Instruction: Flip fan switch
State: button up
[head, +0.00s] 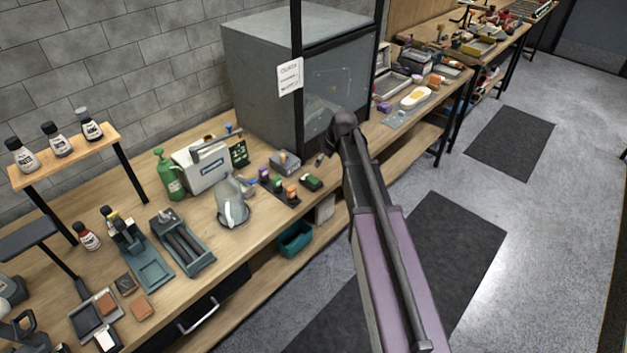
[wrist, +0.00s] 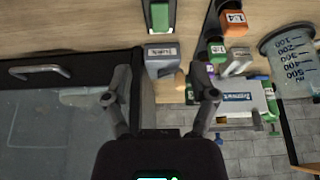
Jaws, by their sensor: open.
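My gripper (wrist: 160,82) is open and empty. Its two fingers are spread below the grey box in the wrist view, apart from it. In the head view my arm reaches toward the cabinet front, and the gripper itself is hidden.
A grey cabinet (head: 258,75) with a glass front stands right behind the box. A green block in a black holder (head: 310,182), small coloured bottles (head: 278,186), a clear jug (head: 232,205) and a white machine (head: 205,165) are close by. The floor in front is open.

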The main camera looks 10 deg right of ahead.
aim_at(313, 179)
jog(key=shift+b+x, duration=5.2)
jog(key=shift+x, duration=0.75)
jog(key=shift+d+f, duration=0.1)
